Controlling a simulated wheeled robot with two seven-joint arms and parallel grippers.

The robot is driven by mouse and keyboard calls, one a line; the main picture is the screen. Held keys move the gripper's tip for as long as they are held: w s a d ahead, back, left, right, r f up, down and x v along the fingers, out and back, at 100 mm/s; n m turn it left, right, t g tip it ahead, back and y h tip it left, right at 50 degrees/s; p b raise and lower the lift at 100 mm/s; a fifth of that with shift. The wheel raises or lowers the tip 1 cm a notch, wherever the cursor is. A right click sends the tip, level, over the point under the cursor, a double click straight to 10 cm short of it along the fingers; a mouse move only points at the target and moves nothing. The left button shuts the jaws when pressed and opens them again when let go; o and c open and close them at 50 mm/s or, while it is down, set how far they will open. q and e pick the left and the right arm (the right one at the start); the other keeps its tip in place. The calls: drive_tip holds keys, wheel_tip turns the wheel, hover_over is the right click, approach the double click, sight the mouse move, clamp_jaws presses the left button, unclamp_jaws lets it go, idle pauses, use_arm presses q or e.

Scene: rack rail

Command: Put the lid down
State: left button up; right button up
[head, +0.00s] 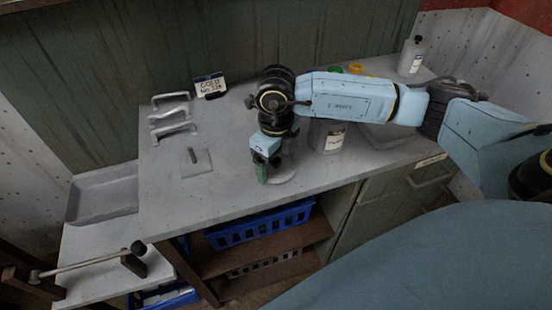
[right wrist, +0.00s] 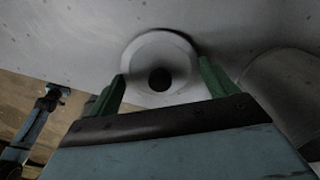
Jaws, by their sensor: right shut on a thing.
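My right gripper (head: 264,172) reaches down over the front middle of the grey counter. Its green fingers stand on either side of a pale round lid (head: 284,174) and are shut on it. In the right wrist view the lid (right wrist: 185,62) shows as a round disc with a dark round knob or centre, between the two fingertips (right wrist: 162,82). The lid is low, at or just above the counter; I cannot tell whether it touches. A shadow shows at its upper right edge. My left gripper is not in view.
A grey canister (head: 328,139) with a label stands close right of the gripper. A white bottle (head: 411,57) stands at the back right. A small plate with a peg (head: 195,162), several handles (head: 172,116) and a sign (head: 211,86) are to the left.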

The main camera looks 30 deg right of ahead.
sight(276, 160)
drive_tip(key=shift+f, duration=0.15)
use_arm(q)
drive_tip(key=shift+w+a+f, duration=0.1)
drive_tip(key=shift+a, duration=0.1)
use_arm(e)
drive_tip(key=o, duration=0.8)
drive_tip(key=shift+o, duration=0.2)
drive_tip(key=shift+r, duration=0.35)
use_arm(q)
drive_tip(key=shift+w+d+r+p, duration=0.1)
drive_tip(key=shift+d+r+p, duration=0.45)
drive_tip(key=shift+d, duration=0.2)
use_arm(e)
wheel_tip(276, 160, up, 12)
drive_tip(key=shift+f, duration=0.15)
